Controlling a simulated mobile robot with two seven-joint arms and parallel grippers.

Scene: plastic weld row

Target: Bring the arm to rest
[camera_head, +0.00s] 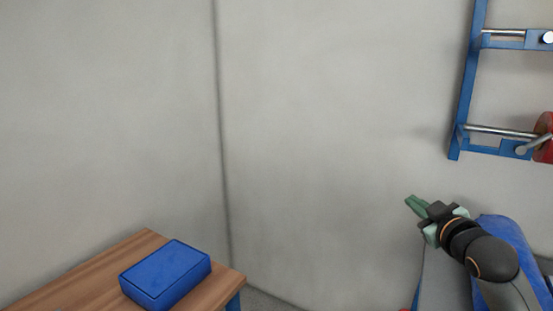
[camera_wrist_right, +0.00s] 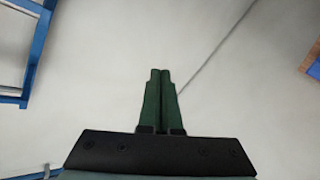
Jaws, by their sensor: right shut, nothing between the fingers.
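My right gripper (camera_head: 412,202) has green fingers and is at the right of the head view, raised in front of the grey wall. Its fingers point to the upper left. In the right wrist view the two green fingers (camera_wrist_right: 160,75) lie side by side, shut, with nothing held between them. The black and grey right arm comes in from the lower right. My left gripper is in neither view.
A wooden table (camera_head: 105,268) stands at the lower left with a blue box (camera_head: 165,274) on it. A blue wall rack (camera_head: 465,90) with metal rods and a red spool (camera_head: 543,138) hangs at the upper right. A blue object (camera_head: 505,232) is behind my right arm. Open space lies between table and gripper.

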